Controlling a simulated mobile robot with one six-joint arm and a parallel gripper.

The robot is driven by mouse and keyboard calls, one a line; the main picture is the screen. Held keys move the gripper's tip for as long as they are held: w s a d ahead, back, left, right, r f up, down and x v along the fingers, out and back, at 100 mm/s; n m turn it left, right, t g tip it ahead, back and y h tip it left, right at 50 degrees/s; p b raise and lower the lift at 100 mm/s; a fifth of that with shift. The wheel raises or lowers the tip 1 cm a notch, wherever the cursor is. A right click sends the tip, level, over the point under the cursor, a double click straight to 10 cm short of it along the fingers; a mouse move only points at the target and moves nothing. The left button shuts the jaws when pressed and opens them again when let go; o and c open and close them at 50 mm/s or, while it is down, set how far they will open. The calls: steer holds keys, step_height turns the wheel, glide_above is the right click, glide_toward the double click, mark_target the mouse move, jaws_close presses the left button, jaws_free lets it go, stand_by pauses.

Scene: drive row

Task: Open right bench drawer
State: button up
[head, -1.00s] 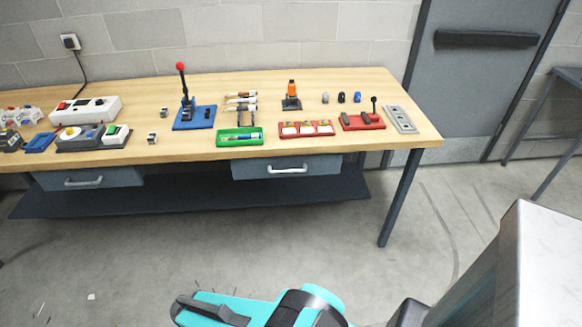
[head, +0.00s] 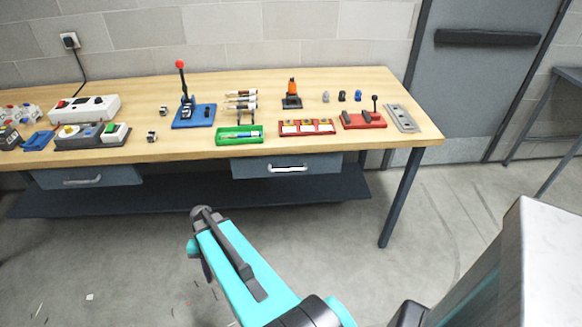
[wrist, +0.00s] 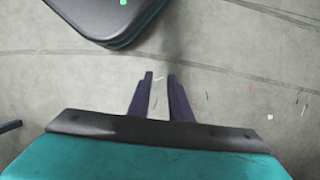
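The right bench drawer (head: 255,168) is a blue-grey box front under the wooden bench top. It looks shut, and its pale bar handle (head: 288,169) is clear of anything. The left drawer (head: 60,178) has a similar handle (head: 83,181) and also looks shut. My gripper (wrist: 160,75) shows in the wrist view with two dark fingers apart. Bare floor shows between them, and they hold nothing. My gripper cannot be made out in the head view, where my turquoise arm is raised in front of the bench. Neither drawer shows in the wrist view.
The bench top (head: 330,85) carries several devices, among them a green tray (head: 225,141) and a red-tipped lever on a blue base (head: 207,119). A dark shelf (head: 200,190) lies below the drawers. A bench leg (head: 401,195) stands at right. The floor in front is open.

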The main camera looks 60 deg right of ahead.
steer(key=w+d+r+m+t, duration=0.25)
steer(key=d+r+m, duration=0.35)
steer(key=d, duration=0.6)
step_height(320, 180, up, 28)
steer(key=m+t+h+b, duration=0.25)
steer(key=m+t, duration=0.25)
steer(key=m, duration=0.6)
glide_above(291, 170)
steer(key=s+d, duration=0.1)
steer(key=s, duration=0.5)
steer(key=shift+w+r+g, duration=0.15)
steer(key=shift+g, duration=0.1)
steer(key=shift+p+x, duration=0.65)
steer(key=shift+x, duration=6.3)
steer(key=shift+a, duration=0.15)
